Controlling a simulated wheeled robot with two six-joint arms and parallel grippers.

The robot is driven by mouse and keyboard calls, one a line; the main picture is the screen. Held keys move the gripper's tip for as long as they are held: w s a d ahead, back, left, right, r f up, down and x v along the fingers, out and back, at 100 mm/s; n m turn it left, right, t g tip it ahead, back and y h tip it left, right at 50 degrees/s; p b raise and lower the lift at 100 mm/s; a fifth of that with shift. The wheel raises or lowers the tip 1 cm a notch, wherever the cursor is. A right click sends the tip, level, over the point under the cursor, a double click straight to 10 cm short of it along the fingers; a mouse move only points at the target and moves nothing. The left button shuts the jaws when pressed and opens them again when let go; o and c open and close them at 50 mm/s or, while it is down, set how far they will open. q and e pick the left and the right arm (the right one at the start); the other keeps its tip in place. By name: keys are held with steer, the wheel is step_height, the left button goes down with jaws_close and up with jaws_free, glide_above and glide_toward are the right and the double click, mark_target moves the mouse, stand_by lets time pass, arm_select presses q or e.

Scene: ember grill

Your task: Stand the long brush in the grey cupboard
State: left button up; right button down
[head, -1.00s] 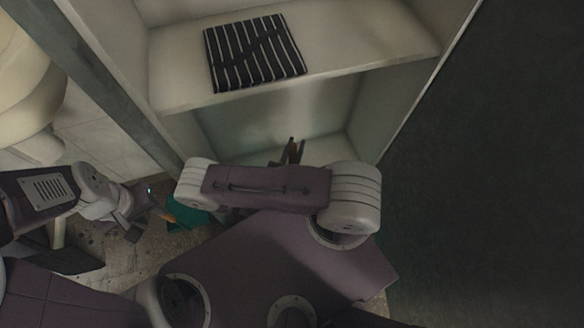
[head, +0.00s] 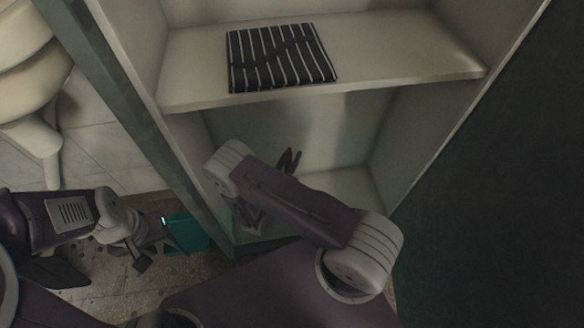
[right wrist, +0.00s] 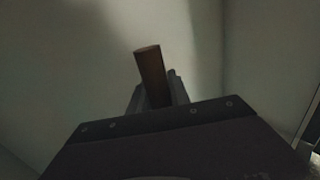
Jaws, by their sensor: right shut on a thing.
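The grey cupboard (head: 440,70) stands open in front of me, with an upper shelf and a lower compartment. My right gripper (right wrist: 158,100) is shut on the long brush (right wrist: 150,68), whose brown handle end sticks up between the fingers in the right wrist view. My right arm hides most of that gripper and the lower part of the brush. My left gripper (head: 140,250) is low at the left, outside the cupboard; its fingers are unclear.
A dark striped mat (head: 280,58) lies on the upper shelf. A teal object (head: 187,233) is on the floor by the cupboard's left front edge. Pale rounded shapes (head: 30,110) stand at the far left. A dark surface (head: 490,200) lies right of the cupboard.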

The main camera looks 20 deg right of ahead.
step_height(320, 180, down, 4)
steer(key=b, duration=0.4)
steer(key=shift+f, duration=0.1)
steer(key=c, duration=1.2)
jaws_free()
